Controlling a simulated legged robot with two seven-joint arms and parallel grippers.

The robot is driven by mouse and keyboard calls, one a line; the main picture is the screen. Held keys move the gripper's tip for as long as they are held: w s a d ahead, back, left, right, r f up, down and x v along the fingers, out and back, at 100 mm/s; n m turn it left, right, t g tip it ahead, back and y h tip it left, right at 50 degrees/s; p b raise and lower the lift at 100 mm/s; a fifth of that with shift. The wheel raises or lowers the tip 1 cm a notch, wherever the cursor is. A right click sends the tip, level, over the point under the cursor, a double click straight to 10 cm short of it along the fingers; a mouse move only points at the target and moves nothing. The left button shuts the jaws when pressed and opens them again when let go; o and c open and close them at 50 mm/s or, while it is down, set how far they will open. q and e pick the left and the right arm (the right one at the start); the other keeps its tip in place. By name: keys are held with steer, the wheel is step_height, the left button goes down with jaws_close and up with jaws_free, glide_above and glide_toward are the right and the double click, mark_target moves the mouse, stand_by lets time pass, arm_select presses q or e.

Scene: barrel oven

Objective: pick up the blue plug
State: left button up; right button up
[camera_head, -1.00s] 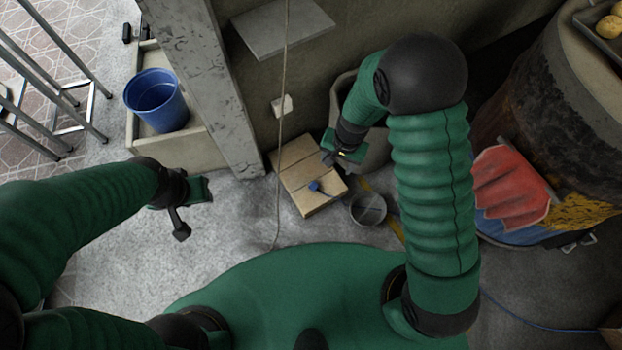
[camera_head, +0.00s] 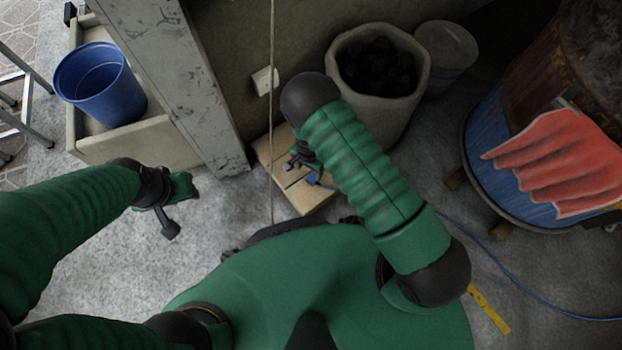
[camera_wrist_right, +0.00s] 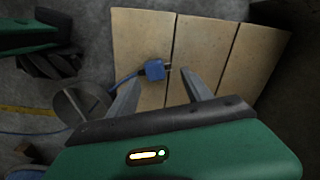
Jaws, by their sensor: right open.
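In the head view the plug (camera_head: 313,179) shows small beside my right arm. My right gripper (camera_wrist_right: 162,90) is open, with its two fingers apart and the plug ahead between their tips; I see no hold on it. In the head view the right gripper (camera_head: 297,162) is partly hidden by its arm. My left gripper (camera_head: 176,212) is over the floor at left, empty; its jaw opening is unclear.
A blue bucket (camera_head: 100,88) stands in a stone trough at left, beside a concrete post (camera_head: 190,90). A pot of dark lumps (camera_head: 378,68) stands behind the box. A cord (camera_head: 271,120) hangs near my right gripper.

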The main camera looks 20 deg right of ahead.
steer(key=f+b, duration=0.3)
steer(key=d+f+b, duration=0.1)
steer(key=f, duration=0.1)
steer(key=shift+s+f+b, duration=0.25)
steer(key=shift+s+b, duration=0.05)
steer(key=shift+s, duration=0.05)
steer(key=shift+f, duration=0.15)
steer(key=shift+a+r, duration=0.15)
steer(key=shift+r, duration=0.1)
jaws_close()
stand_by(0.6)
